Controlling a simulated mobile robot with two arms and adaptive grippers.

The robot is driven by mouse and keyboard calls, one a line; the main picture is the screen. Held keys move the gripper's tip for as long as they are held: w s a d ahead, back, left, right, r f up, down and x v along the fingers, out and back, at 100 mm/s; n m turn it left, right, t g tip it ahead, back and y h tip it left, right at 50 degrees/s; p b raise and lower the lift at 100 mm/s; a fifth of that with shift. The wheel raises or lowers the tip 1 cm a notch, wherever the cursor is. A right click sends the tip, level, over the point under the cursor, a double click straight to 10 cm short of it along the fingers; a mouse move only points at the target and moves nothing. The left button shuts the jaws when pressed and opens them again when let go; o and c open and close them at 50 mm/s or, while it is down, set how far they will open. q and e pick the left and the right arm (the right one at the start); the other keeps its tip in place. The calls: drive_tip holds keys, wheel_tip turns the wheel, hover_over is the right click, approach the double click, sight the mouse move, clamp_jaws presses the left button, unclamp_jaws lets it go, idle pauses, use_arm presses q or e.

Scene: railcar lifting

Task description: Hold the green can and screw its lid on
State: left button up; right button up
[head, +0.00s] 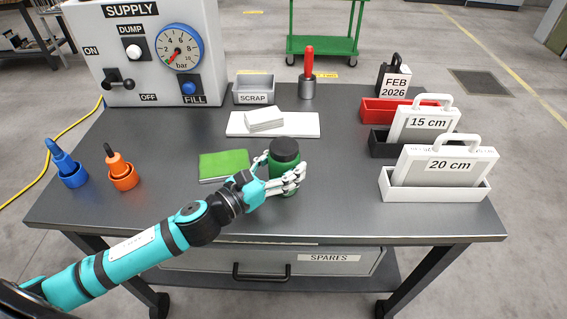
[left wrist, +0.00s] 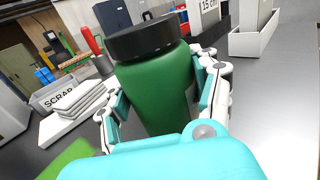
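The can (left wrist: 158,92) and lid (left wrist: 146,38) fill the middle of the left wrist view. My left gripper (head: 281,174) reaches in from the left, its fingers around the can's body below the lid. In the left wrist view the fingers (left wrist: 160,100) lie along both sides of the can, apparently touching it. My right gripper is in neither view.
Behind are a white plate (head: 300,125), the SCRAP bin (head: 254,97) and a red-handled tool (head: 309,70). Trays with labelled cases (head: 435,190) stand right; blue (head: 72,180) and orange (head: 125,182) holders stand left. The front right is clear.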

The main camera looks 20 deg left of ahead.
use_arm(q)
drive_tip(key=o, duration=0.3)
drive_tip(key=shift+o, duration=0.2)
drive_tip(key=shift+s+r, duration=0.1)
drive_tip(key=shift+r, duration=0.05)
drive_tip(key=b+v, duration=0.3)
drive_tip(key=v, duration=0.7)
drive_tip(key=shift+s+a, duration=0.1)
drive_tip(key=shift+s, duration=0.1)
drive_tip(key=shift+s+a+r, duration=0.1)
drive_tip(key=shift+s+a, duration=0.25)
drive_tip(key=shift+s, duration=0.25)
